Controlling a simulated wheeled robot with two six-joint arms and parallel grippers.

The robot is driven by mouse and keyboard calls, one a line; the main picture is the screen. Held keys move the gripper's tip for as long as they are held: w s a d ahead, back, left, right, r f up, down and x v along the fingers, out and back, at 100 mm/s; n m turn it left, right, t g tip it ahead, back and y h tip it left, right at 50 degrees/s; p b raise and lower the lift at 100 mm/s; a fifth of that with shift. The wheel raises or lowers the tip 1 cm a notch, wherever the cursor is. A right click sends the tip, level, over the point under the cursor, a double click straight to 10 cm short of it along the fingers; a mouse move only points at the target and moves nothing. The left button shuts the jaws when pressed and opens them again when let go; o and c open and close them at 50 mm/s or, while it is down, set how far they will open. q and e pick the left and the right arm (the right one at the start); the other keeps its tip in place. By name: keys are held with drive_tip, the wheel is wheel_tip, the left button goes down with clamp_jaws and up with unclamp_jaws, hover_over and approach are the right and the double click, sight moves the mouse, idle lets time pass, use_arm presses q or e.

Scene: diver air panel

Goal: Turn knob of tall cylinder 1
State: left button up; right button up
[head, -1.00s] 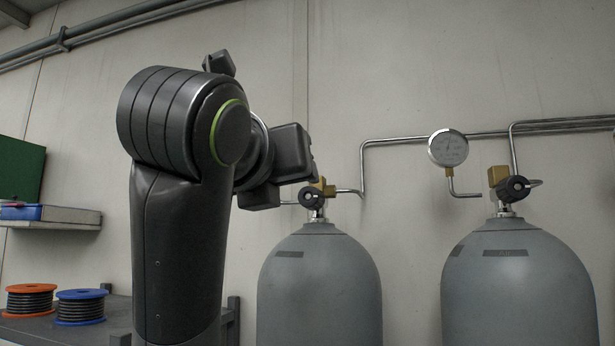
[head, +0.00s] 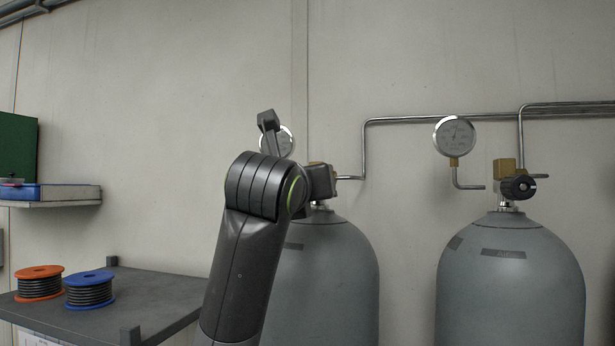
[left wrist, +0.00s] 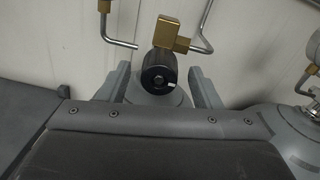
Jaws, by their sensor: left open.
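Two tall grey cylinders show in the head view, one at the centre (head: 335,275) and one at the right (head: 510,280). My left gripper (left wrist: 158,78) is at the centre cylinder's valve; in the head view my arm and gripper hide its knob. In the left wrist view the black knob (left wrist: 159,72) sits below a brass valve block (left wrist: 173,34), facing the camera. The open fingers stand on either side of the knob, with a gap showing on both sides. The right cylinder's black knob (head: 518,187) is in plain view. My right gripper is not in view.
A round gauge (head: 455,136) and metal pipes (head: 420,119) run along the wall. Another gauge (head: 287,142) is partly behind my arm. At the left, a dark table (head: 150,300) holds an orange spool (head: 40,272) and a blue spool (head: 90,280), below a shelf (head: 60,205).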

use_arm(q)
drive_tip(key=shift+w, duration=0.15)
drive_tip(key=shift+c, duration=0.5)
drive_tip(key=c, duration=0.9)
